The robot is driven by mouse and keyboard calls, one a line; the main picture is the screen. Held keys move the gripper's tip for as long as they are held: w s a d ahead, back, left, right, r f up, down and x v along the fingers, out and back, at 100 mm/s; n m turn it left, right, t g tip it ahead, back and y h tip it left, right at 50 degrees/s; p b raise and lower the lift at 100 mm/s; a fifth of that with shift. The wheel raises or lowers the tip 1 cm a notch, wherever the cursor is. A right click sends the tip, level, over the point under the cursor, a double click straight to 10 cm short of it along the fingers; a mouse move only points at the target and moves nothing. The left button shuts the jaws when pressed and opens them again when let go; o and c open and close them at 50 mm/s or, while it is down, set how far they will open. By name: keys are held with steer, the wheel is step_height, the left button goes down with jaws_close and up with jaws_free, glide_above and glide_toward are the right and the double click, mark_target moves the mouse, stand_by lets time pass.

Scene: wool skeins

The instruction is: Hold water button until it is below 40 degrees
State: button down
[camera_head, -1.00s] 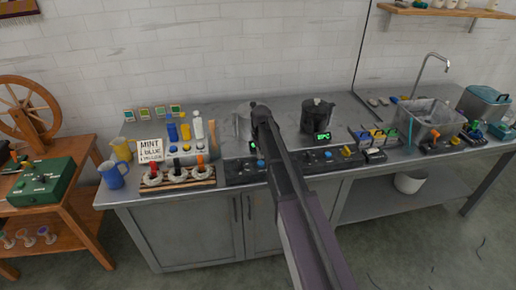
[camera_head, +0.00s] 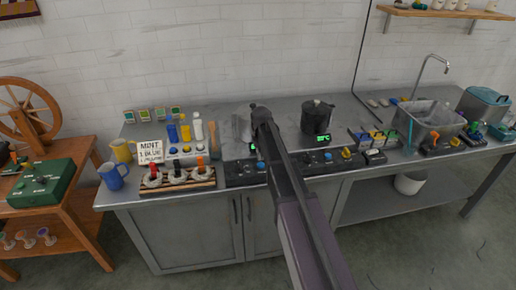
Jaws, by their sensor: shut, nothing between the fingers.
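My dark arm (camera_head: 285,175) reaches up from the bottom middle across the counter. Its far end is over the left pot (camera_head: 243,127), which it partly covers. My gripper's fingers are hidden behind the arm, so I cannot see what they touch. A dark control panel (camera_head: 245,173) with a blue button (camera_head: 261,164) lies in front of the left pot, partly behind the arm. A green display (camera_head: 253,146) shows beside the arm, unreadable. The right pot (camera_head: 317,117) is dark, with a green temperature display (camera_head: 323,138) too small to read surely. A similar panel (camera_head: 322,159) with knobs lies in front.
A sink (camera_head: 431,119) with tap is right. A green box (camera_head: 40,183) sits on the wooden table.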

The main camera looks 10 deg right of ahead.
mark_target(261, 164)
steer(key=shift+f+b, duration=1.65)
stand_by(0.6)
stand_by(5.1)
step_height(261, 164, up, 7)
steer(key=p, duration=0.7)
steer(key=shift+r, duration=0.1)
